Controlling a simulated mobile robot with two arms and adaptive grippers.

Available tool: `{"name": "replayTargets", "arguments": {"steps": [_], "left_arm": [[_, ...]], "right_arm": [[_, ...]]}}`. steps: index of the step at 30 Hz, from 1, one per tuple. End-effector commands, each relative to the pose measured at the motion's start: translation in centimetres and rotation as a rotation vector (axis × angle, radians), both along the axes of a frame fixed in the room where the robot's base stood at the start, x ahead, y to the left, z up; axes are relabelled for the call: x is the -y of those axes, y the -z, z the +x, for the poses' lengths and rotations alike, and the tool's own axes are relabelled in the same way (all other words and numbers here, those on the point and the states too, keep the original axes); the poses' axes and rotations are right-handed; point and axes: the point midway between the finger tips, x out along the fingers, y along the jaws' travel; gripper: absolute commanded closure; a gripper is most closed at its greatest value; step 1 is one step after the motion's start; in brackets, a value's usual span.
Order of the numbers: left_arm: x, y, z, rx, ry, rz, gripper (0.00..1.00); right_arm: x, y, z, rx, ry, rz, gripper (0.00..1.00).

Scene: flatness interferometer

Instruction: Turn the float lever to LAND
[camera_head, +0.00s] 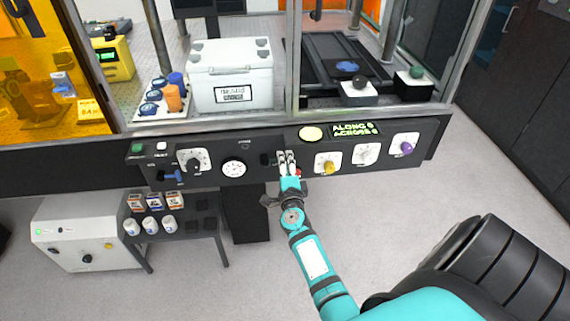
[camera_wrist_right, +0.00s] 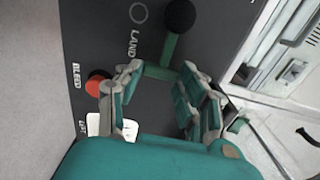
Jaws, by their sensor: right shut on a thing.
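The float lever (camera_wrist_right: 170,50) shows in the right wrist view as a green stem with a black ball knob (camera_wrist_right: 180,15) and a crosspiece at its lower end. The white word LAND (camera_wrist_right: 132,42) is printed on the dark panel beside it, near a ring mark. My right gripper (camera_wrist_right: 160,90) is at the lever, its fingers either side of the crosspiece, shut on it; the exact contact is partly hidden. In the head view my right gripper (camera_head: 288,160) is at the middle of the panel and largely hides the lever. My left gripper is not in view.
A red knob (camera_wrist_right: 95,84) labelled BLEED sits close to one finger. The control panel (camera_head: 275,140) also carries a gauge (camera_head: 234,168), a yellow knob (camera_head: 328,167), a purple knob (camera_head: 406,148) and a lit ALONG/ACROSS display (camera_head: 352,129). A low table (camera_head: 190,231) with small containers stands below left.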

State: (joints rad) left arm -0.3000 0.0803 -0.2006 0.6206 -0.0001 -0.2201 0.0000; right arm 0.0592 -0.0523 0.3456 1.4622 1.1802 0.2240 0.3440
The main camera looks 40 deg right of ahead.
Motion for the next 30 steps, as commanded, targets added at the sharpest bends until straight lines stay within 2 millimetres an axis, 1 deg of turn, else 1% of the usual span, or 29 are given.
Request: {"name": "replayTargets", "arguments": {"steps": [1,4,5,9,10,17,20,30], "left_arm": [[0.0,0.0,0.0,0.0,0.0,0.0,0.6],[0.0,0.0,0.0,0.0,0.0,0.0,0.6],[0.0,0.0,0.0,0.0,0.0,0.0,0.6],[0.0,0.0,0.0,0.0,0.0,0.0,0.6],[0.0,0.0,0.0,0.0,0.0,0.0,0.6],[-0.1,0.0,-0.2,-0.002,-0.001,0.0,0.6],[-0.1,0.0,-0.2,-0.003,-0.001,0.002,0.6],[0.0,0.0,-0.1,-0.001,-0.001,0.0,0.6]], "right_arm": [[-0.1,0.3,-0.1,-0.004,0.0,0.005,0.94],[-0.1,0.4,-0.1,-0.005,0.0,0.005,0.94],[-0.1,0.4,-0.1,-0.005,0.0,0.005,0.58],[-0.1,0.3,-0.1,-0.005,0.0,0.004,0.4],[-0.1,0.3,-0.1,-0.004,0.0,0.003,0.38],[-0.1,0.1,-0.1,-0.003,0.0,0.002,0.38],[-0.4,0.2,-0.6,-0.003,-0.001,0.002,0.38],[-3.2,0.3,-5.2,-0.004,0.0,0.003,0.38]]}}
